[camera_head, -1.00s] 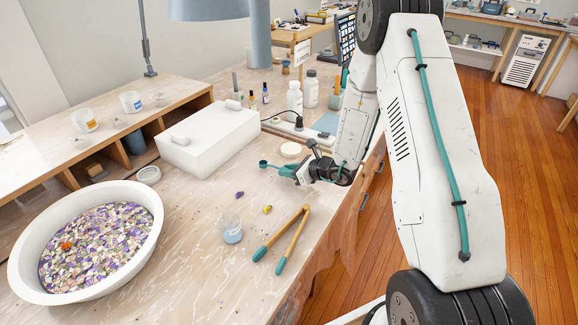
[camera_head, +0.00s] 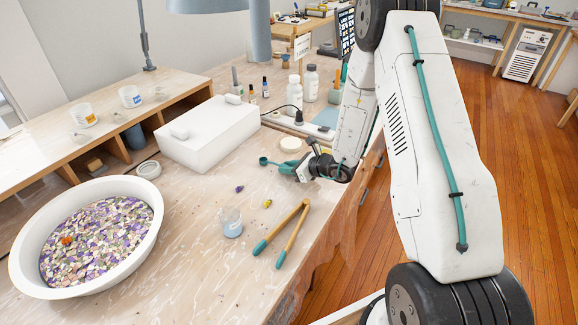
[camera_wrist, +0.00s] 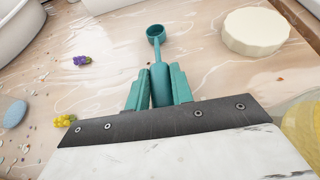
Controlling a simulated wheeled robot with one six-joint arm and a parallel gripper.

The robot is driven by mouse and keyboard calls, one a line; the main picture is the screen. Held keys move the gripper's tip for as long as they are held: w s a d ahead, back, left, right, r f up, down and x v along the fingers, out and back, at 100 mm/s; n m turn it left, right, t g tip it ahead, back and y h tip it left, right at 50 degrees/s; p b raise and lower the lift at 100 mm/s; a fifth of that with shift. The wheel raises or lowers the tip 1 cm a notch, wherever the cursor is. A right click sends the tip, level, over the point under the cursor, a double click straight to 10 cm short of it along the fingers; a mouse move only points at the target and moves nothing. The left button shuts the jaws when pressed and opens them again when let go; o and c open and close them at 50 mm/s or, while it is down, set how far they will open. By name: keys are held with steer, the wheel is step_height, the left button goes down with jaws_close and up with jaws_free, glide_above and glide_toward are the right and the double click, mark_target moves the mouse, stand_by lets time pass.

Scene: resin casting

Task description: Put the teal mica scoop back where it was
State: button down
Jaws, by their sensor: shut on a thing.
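The teal mica scoop (camera_wrist: 156,36) is in my gripper (camera_wrist: 158,88). In the wrist view its handle lies between the two teal fingers, and its round bowl points away from me. In the head view the scoop's bowl (camera_head: 264,160) sticks out to the left of my gripper (camera_head: 290,167), low over the workbench. I cannot tell whether the scoop touches the bench top. The fingers hide part of the handle.
A cream disc (camera_wrist: 255,30) lies close by on the right in the wrist view. A white block (camera_head: 208,135) and bottles (camera_head: 295,92) stand behind.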

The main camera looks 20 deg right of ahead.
steer(key=shift+f, duration=0.15)
steer(key=c, duration=1.1)
jaws_free()
steer(key=shift+c, duration=0.2)
steer(key=shift+v, duration=3.9)
